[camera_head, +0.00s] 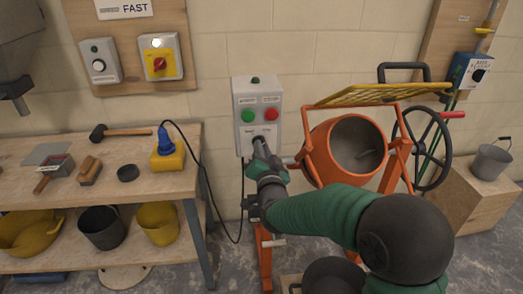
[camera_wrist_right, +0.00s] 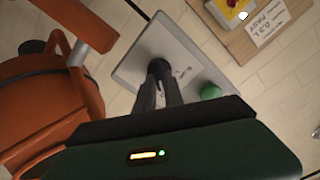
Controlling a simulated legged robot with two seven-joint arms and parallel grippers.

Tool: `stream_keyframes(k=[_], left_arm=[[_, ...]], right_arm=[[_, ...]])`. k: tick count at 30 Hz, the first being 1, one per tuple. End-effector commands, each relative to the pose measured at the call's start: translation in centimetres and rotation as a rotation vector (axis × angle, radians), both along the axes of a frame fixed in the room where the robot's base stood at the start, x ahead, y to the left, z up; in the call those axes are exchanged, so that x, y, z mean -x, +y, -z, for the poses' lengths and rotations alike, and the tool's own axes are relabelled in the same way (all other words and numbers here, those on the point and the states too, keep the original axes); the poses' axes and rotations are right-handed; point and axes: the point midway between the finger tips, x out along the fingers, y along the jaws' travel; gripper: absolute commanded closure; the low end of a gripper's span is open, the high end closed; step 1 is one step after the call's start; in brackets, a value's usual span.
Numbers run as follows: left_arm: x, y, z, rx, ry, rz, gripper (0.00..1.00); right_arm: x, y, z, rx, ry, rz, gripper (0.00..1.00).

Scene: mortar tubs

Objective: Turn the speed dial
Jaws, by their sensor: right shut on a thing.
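The grey control box (camera_head: 257,115) is on the wall, with a green button (camera_head: 248,115) and a red button (camera_head: 271,114) on its face. The dark speed dial (camera_wrist_right: 158,66) is low on that face, below the buttons; in the head view my fingers mostly cover it. My right gripper (camera_head: 259,145) reaches up to the box and is shut on the dial. In the right wrist view its fingers (camera_wrist_right: 160,82) close around the dark knob. The dial's pointer and most of its markings are hidden or too small to read. My left gripper is not in view.
An orange mixer (camera_head: 320,150) with a yellow grate (camera_head: 375,94) stands close right of my gripper. A workbench (camera_head: 110,190) with tools is at left. Other wall switches include a grey knob box (camera_head: 99,80) and a yellow switch (camera_head: 160,70). A black tub (camera_head: 330,275) is below my arm.

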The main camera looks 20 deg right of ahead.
Motion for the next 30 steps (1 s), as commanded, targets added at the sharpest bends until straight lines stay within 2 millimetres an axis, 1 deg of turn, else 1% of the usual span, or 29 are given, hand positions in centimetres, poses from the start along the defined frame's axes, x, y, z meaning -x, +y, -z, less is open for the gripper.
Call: stream_keyframes(k=[1,2,6,14,17,20,23,30], left_arm=[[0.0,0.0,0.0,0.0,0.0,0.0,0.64],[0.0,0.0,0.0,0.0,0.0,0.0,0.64],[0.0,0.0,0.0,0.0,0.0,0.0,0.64],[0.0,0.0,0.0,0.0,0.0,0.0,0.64],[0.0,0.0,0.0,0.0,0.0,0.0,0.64],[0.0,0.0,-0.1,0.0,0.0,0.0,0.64],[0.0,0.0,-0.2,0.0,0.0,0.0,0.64],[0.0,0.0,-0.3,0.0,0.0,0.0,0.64]], right_arm=[[0.1,0.0,0.4,-0.005,0.009,0.0,1.0],[0.1,0.0,0.4,-0.005,0.009,0.0,0.83],[0.0,0.0,0.3,-0.003,0.006,0.0,0.65],[0.0,0.0,0.1,-0.001,0.003,0.0,0.65],[0.5,0.2,0.1,-0.001,0.002,0.0,0.65],[2.0,0.6,0.0,0.0,0.003,-0.002,0.65],[4.5,1.3,0.0,0.001,0.003,-0.001,0.65],[11.5,3.1,0.1,0.001,0.001,-0.002,0.65]])
